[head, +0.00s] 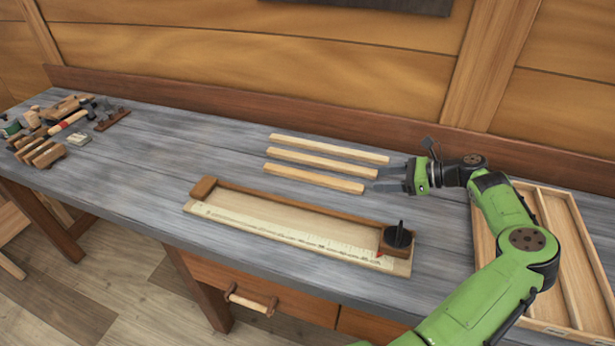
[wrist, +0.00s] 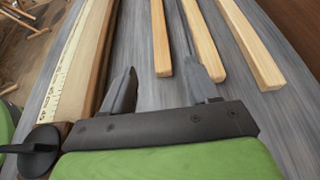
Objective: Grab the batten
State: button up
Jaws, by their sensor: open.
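Three pale wooden battens lie side by side on the grey bench: the back one (head: 330,149), the middle one (head: 322,163) and the front one (head: 314,178). My gripper (head: 376,180) is open and empty at their right ends. In the wrist view, my gripper (wrist: 160,68) has the near end of the front batten (wrist: 160,40) showing between its fingers. Its right finger lies in line with the gap beside the middle batten (wrist: 203,45). The back batten (wrist: 250,45) is farther right. I cannot tell the fingers' exact height above the bench.
A measuring board (head: 290,232) with a scale and a black knob (head: 398,237) lies in front of the battens. A wooden divided tray (head: 567,250) is at right, partly behind my arm. Tools and blocks (head: 45,135) crowd the far left. The bench (head: 165,150) between is clear.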

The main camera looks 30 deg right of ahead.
aim_at(343, 183)
jog(key=b+x, duration=0.1)
jog(key=x, duration=0.5)
jog(key=shift+d+f, duration=0.15)
jog(key=b+x, duration=0.2)
jog(key=x, duration=0.3)
jog(key=shift+w+a+f, duration=0.15)
jog(key=shift+a+f, duration=0.05)
